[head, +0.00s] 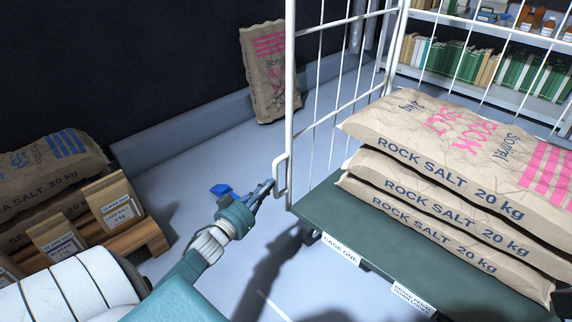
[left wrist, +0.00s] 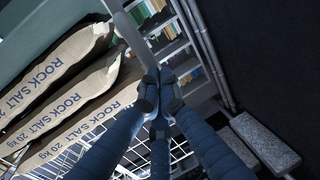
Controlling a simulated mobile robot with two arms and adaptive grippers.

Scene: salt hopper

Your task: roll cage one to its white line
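Cage one (head: 325,215) is a white wire roll cage on a dark green base with a "CAGE ONE" label. It stands at the right in the head view, loaded with several rock salt sacks (head: 440,190). My left gripper (head: 268,187) is at the white loop handle (head: 279,176) on its left upright. In the left wrist view the fingertips (left wrist: 157,92) come together around the white bar (left wrist: 130,35). A short white line (head: 272,305) shows on the floor at the bottom, partly cut off. My right gripper is out of view.
Salt sacks (head: 60,160) and small bags (head: 112,205) stand on a wooden pallet (head: 143,240) at the left. A sack (head: 270,75) leans on the back wall. Shelves (head: 480,90) stand behind the cage.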

